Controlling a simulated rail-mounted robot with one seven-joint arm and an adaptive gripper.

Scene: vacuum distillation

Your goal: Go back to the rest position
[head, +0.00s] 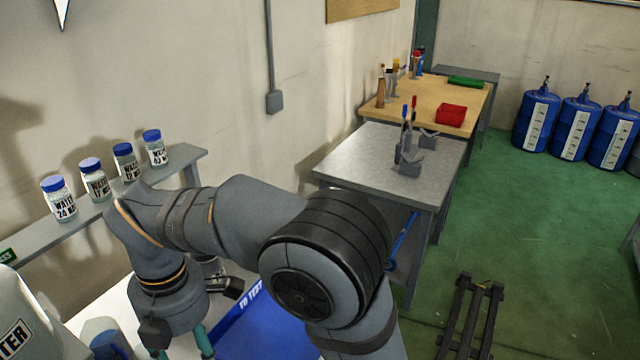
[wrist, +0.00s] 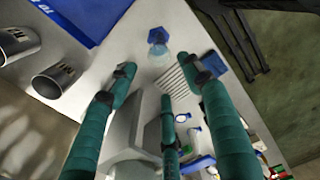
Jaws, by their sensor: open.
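My gripper (wrist: 166,80) has teal fingers, which stand apart in the wrist view with nothing held between them. In the head view my arm bends down at the lower left, and the teal fingers show only partly at the bottom edge. In the wrist view a small clear bottle with a blue cap (wrist: 157,37) stands on the white worktop beyond the fingertips, apart from them. The rest position itself is not marked in any view.
Blue-capped jars (head: 94,183) line the wall shelf at left. A blue "TO TEST" area (head: 262,335) lies below my arm. A grey table (head: 350,165) and blue drums (head: 577,125) stand farther off.

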